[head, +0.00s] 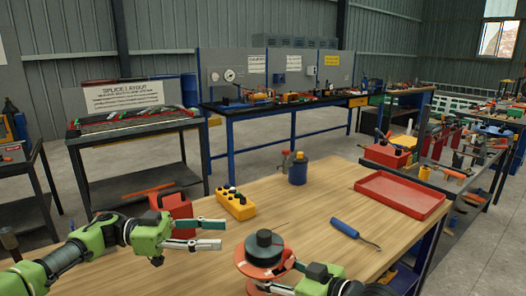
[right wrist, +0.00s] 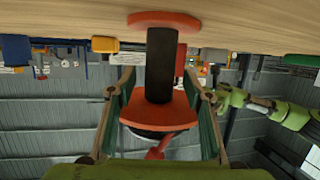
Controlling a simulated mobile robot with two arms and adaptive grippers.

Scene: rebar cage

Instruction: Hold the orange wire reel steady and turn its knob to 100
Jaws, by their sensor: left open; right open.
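The orange wire reel (head: 262,272) stands upright on the wooden table at the front, with a dark round piece (head: 264,243) on top. In the right wrist view, which is upside down, the reel's orange flange (right wrist: 160,112) and dark core (right wrist: 160,65) show between my right fingers. A small red part (right wrist: 157,150) sticks out beyond the flange; I cannot tell whether it is the knob, and no scale is readable. My right gripper (head: 285,277) is open, with a finger on either side of the reel; contact is unclear. My left gripper (head: 222,233) is open and empty, left of the reel.
A yellow button box (head: 236,205), a red container (head: 172,206) and a blue canister (head: 298,170) stand behind the grippers. A blue-handled hook tool (head: 346,228) and a red tray (head: 402,195) lie to the right.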

